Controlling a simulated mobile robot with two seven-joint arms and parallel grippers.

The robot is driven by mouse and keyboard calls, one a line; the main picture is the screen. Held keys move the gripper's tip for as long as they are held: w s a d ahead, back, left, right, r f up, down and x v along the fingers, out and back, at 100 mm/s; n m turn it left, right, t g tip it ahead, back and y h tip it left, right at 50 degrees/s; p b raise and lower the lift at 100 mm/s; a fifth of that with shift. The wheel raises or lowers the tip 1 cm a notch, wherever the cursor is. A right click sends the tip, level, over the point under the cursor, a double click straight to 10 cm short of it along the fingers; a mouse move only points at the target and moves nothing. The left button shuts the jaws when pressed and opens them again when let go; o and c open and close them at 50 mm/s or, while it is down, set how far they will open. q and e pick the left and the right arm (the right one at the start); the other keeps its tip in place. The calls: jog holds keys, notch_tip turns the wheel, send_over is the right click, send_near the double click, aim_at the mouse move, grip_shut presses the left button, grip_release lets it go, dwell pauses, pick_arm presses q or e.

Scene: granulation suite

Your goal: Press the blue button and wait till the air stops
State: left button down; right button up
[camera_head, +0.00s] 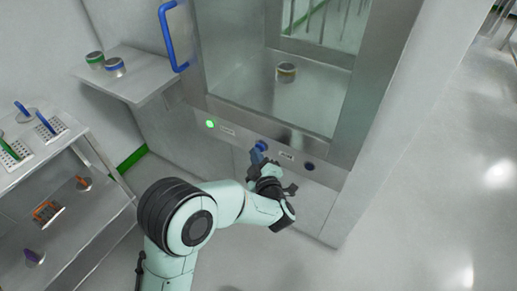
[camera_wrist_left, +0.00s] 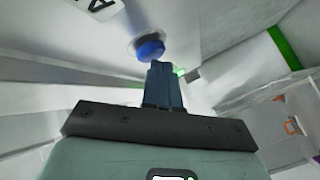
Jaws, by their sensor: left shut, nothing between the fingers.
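The blue button (camera_head: 261,146) is on the grey panel below the chamber window. In the left wrist view the round blue button (camera_wrist_left: 150,47) sits in a pale ring, just beyond my fingertips. My left gripper (camera_head: 256,156) is in front of the button, with its fingers pointing at it. In the left wrist view the gripper (camera_wrist_left: 160,66) is shut with nothing between its fingers. The fingertips overlap the button's lower edge in that view; I cannot tell whether they touch it. My right gripper is not in view.
A green light (camera_head: 210,124) glows on the panel left of the button. A dark round fitting (camera_head: 309,167) is on the right. A can (camera_head: 286,72) stands inside the chamber. A blue handle (camera_head: 168,38) and a side shelf (camera_head: 150,76) with two cans are at left.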

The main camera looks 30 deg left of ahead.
pick_arm(q)
jog(key=shift+w, duration=0.15)
dwell(0.4)
jog(key=shift+s, duration=0.9)
jog(key=shift+s, duration=0.1)
jog(key=s, duration=0.4)
jog(key=shift+s+a, duration=0.25)
jog(key=shift+s, duration=0.15)
